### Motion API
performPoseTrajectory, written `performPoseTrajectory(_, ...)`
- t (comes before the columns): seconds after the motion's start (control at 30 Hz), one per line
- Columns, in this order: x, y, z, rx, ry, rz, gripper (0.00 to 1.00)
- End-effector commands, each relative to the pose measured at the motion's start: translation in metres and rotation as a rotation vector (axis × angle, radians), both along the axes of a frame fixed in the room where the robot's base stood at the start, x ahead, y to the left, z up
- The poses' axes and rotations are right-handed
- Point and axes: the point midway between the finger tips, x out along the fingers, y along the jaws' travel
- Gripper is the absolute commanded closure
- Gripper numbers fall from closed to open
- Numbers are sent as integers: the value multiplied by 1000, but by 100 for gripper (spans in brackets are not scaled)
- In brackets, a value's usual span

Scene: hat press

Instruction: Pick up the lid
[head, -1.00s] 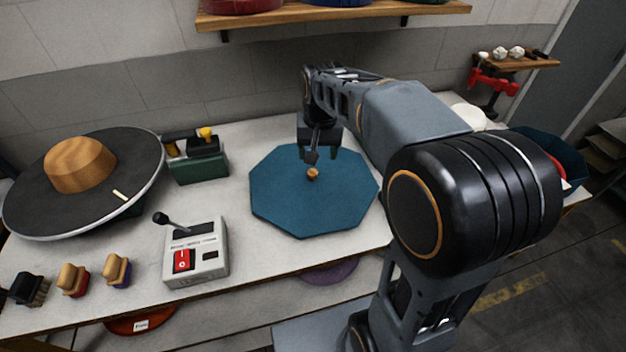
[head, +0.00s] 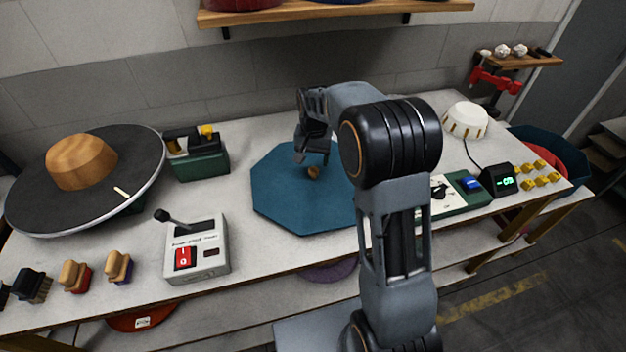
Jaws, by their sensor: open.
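The lid (head: 285,200) is a flat teal octagon lying on the pale workbench in the head view. A small wooden knob (head: 313,173) stands near its middle. My gripper (head: 313,157) is open, just behind and above the knob in the picture. Whether the fingers are around the knob or only near it cannot be told. My arm hides the lid's right edge.
A control box (head: 197,248) with lever and red switch stands front left. A round dark plate (head: 125,170) with a wooden block (head: 80,163) is far left. Several brushes (head: 118,266) line the front. A white drum (head: 465,121) and digital display (head: 499,181) stand right.

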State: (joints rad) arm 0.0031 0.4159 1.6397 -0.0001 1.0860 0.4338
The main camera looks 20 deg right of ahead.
Motion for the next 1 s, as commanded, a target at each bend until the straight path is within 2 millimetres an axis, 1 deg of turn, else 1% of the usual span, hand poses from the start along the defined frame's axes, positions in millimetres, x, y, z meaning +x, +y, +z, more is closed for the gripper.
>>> performPoseTrajectory(0.13, -1, 0, -9, 0, 2, 0, 36)
performPoseTrajectory(0.33, -1, 0, -36, 0, 4, 0, 36)
performPoseTrajectory(0.43, -1, 0, -46, 0, 2, 0, 36)
performPoseTrajectory(0.57, 0, 0, -53, 0, 0, 0, 36)
performPoseTrajectory(0.77, 0, -1, -54, 0, 0, 0, 36)
performPoseTrajectory(0.8, 0, -1, -54, 0, 0, 0, 37)
performPoseTrajectory(1.0, 0, -1, -54, 0, 0, 0, 56)
